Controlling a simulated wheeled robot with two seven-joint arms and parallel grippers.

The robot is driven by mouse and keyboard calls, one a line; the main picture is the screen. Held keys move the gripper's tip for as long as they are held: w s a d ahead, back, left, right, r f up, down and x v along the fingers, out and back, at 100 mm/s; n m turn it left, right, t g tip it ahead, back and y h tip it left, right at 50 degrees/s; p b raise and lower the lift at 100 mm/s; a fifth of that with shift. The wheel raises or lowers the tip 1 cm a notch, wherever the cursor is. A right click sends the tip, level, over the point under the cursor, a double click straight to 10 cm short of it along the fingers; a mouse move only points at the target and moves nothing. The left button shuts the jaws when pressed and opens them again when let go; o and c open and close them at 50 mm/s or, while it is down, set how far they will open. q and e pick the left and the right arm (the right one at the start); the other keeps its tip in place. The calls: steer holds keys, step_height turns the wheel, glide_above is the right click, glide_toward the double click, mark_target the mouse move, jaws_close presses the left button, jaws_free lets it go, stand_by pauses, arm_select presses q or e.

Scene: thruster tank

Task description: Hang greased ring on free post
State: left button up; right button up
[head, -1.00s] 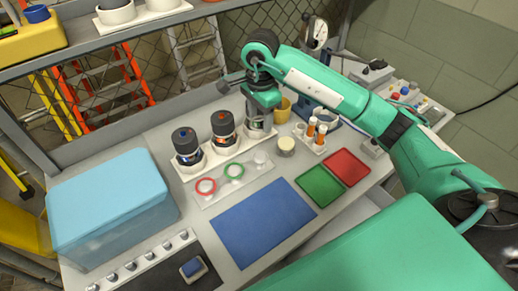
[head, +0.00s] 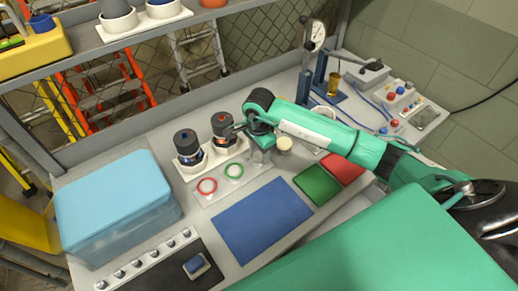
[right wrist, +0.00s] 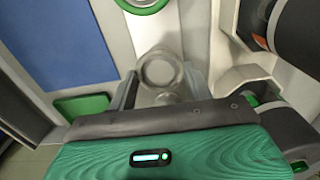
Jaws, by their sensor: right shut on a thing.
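A red ring (head: 207,186) and a green ring (head: 234,179) lie on a pale plate in the middle of the bench. My right gripper (head: 262,157) is low over the plate's far right end. In the right wrist view its fingers close on both sides of a pale grey ring (right wrist: 160,68). The green ring shows beyond it (right wrist: 152,4). The gripper hides this spot in the head view. I cannot tell whether the grey ring is off the plate. Which post is free is not clear. My left gripper is not in view.
Two dark canisters (head: 188,147) stand in a white holder close left of the gripper. A cream jar (head: 285,144) is just right. A blue mat (head: 262,218), green mat (head: 317,185) and red mat (head: 343,167) lie flat. A blue box (head: 118,200) and knobbed strip (head: 150,261) are left.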

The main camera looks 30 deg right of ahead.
steer(key=shift+f, duration=0.2)
steer(key=o, duration=0.9)
steer(key=shift+r, duration=0.1)
steer(key=shift+r, duration=0.5)
steer(key=shift+r+b, duration=1.95)
steer(key=shift+r, duration=3.7)
